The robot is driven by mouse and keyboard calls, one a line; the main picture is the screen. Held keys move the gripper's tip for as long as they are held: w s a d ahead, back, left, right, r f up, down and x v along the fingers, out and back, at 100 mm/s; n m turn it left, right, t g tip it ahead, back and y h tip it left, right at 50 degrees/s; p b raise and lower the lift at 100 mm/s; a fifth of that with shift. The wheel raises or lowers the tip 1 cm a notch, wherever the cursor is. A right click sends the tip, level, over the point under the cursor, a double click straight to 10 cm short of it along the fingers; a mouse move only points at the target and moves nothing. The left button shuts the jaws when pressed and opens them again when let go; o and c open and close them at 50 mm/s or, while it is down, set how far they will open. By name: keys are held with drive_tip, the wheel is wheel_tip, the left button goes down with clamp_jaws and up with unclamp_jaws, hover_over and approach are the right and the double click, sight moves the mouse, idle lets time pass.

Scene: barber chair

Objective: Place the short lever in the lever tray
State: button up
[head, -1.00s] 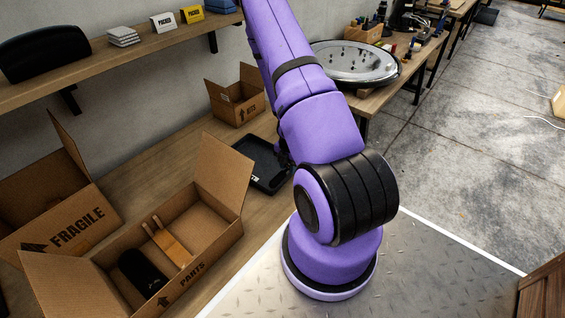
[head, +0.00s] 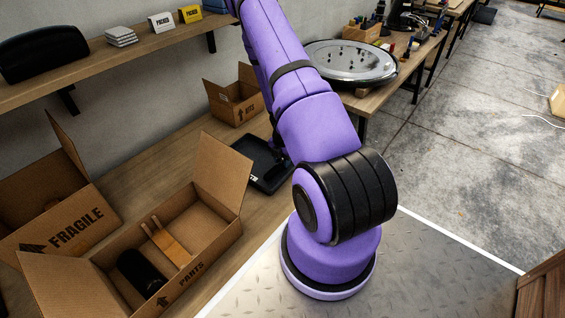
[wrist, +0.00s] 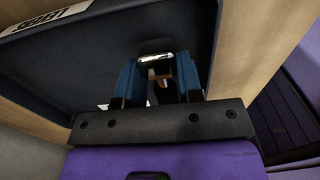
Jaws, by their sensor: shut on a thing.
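The lever tray (head: 247,150) is a shallow black tray with a white label, lying on the wooden bench in the head view, partly hidden by my arm. In the wrist view the dark tray (wrist: 50,80) fills much of the picture, with its label at the top left. My gripper (wrist: 160,74) has two blue fingers over the tray. They are shut on the short lever (wrist: 155,58), seen only as a shiny metal end and a brownish part between the fingers. Whether the lever touches the tray floor I cannot tell. In the head view my gripper is hidden behind my arm.
An open parts box (head: 215,250) with a black item and a wooden piece stands in front of the tray. A fragile box (head: 75,228) is at the left, and a small box (head: 232,108) behind the tray. A shelf (head: 130,65) overhangs the bench.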

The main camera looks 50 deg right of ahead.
drive_tip(key=shift+f, duration=0.6)
drive_tip(key=o, duration=1.1)
drive_tip(key=shift+f, duration=0.1)
